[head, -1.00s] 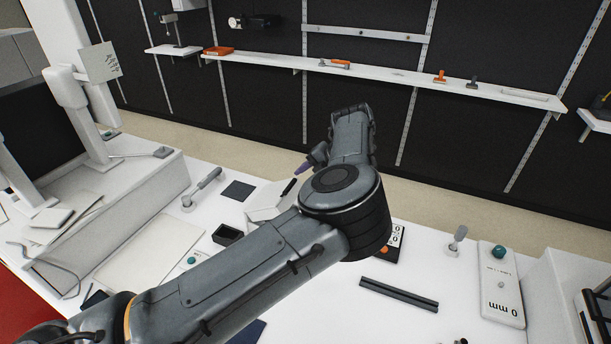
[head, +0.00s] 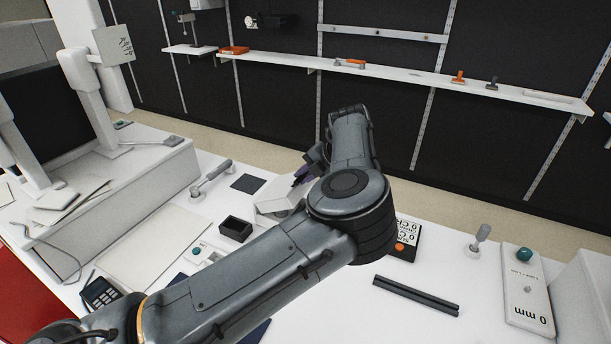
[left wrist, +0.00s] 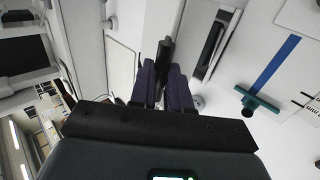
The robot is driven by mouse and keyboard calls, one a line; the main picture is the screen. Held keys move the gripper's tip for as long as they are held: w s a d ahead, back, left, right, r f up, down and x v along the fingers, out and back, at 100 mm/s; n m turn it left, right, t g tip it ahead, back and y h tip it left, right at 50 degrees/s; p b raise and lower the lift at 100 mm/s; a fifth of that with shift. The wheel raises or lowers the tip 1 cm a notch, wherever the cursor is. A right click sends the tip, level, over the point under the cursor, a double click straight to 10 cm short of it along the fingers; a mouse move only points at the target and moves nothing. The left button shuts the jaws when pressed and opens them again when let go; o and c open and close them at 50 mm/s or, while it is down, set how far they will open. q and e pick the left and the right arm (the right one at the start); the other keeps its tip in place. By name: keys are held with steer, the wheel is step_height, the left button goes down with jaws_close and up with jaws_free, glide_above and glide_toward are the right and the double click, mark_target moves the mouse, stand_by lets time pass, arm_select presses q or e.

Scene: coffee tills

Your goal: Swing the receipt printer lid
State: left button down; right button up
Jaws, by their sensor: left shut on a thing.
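The receipt printer (head: 274,198) is a white box on the white counter, partly hidden behind my left arm in the head view. In the left wrist view a white body with a long dark slot (left wrist: 213,45) lies just right of the fingers and looks like the printer. My left gripper (head: 304,174) is at the printer's upper right side. Its dark purple fingers (left wrist: 164,82) are shut on a dark bar-like piece (left wrist: 165,50), which seems to be the lid's edge or handle. How far the lid stands open is hard to tell. My right gripper is out of view.
A small black tray (head: 236,229) and a dark square pad (head: 248,183) lie left of the printer. A black bar (head: 416,295) and a white box with a green knob (head: 527,290) are at the right.

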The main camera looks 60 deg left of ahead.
arm_select(q)
steer(key=shift+w+d+f, duration=0.1)
steer(key=f, duration=0.1)
steer(key=d+f, duration=0.1)
steer(key=w+f, duration=0.1)
steer(key=shift+d+f, duration=0.25)
steer(key=shift+d, duration=0.1)
steer(key=shift+w+d+f+b, duration=0.15)
steer(key=shift+f+b, duration=0.1)
steer(key=shift+f, duration=0.45)
steer(key=shift+w+d+f+b, duration=0.1)
steer(key=shift+d+f+b, duration=0.1)
steer(key=shift+f, duration=0.45)
steer(key=shift+w+d+f+b, duration=0.1)
steer(key=shift+f+b, duration=0.15)
steer(key=shift+f, duration=0.65)
steer(key=shift+f, duration=0.15)
steer(key=c, duration=1)
jaws_free()
